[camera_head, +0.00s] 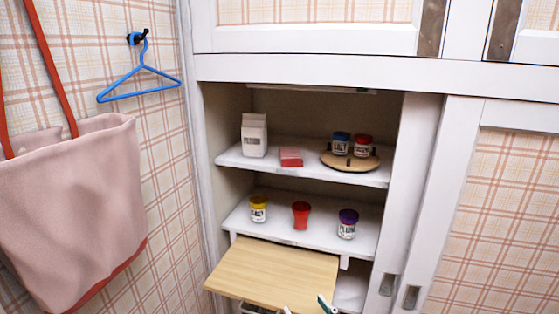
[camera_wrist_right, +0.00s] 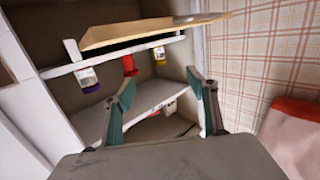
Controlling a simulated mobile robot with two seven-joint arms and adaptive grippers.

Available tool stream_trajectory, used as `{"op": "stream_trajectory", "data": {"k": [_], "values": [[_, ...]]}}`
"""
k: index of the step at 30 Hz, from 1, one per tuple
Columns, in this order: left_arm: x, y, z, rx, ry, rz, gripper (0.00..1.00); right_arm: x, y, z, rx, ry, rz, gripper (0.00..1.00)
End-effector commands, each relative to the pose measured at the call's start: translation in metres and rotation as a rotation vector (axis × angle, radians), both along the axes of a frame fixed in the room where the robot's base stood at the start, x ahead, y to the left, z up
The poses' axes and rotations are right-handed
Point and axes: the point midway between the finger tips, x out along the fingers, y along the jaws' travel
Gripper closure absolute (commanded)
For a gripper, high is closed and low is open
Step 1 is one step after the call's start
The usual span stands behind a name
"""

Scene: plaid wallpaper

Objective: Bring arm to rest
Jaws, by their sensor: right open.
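My right gripper (camera_head: 308,307) shows only by its fingertips at the bottom edge of the head view, just below the front edge of a pulled-out wooden board (camera_head: 275,272). In the right wrist view the right gripper (camera_wrist_right: 160,78) is open, its two teal fingers wide apart with nothing between them. It faces the open cabinet, whose shelves look upside down in that view. The rest of the right arm is hidden below the head view. My left gripper is not in view.
The middle shelf holds a yellow-lidded jar (camera_head: 258,208), a red cup (camera_head: 301,215) and a purple-lidded jar (camera_head: 348,223). Above are a white carton (camera_head: 254,135), a red box (camera_head: 291,156) and a round wooden tray (camera_head: 347,162) with two jars. A pink bag (camera_head: 80,200) hangs at left.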

Motion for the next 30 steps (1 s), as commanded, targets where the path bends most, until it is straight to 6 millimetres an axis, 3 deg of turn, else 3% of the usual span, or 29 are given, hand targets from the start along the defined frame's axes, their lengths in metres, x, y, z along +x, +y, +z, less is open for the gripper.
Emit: {"op": "stream_trajectory", "data": {"k": [5,10,16,21,30], "values": [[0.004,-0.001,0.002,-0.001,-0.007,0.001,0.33,-0.047,-0.036,-0.058,-0.063,0.115,-0.04,0.42],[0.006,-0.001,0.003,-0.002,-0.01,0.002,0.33,-0.115,-0.079,-0.119,-0.148,0.258,-0.074,0.42],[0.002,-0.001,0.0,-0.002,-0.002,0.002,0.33,-0.186,-0.119,-0.164,-0.239,0.39,-0.093,0.42],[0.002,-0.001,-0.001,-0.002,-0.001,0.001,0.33,-0.21,-0.132,-0.175,-0.269,0.432,-0.096,0.42],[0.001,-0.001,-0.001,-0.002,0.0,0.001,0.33,-0.211,-0.132,-0.176,-0.271,0.434,-0.097,0.42]]}}
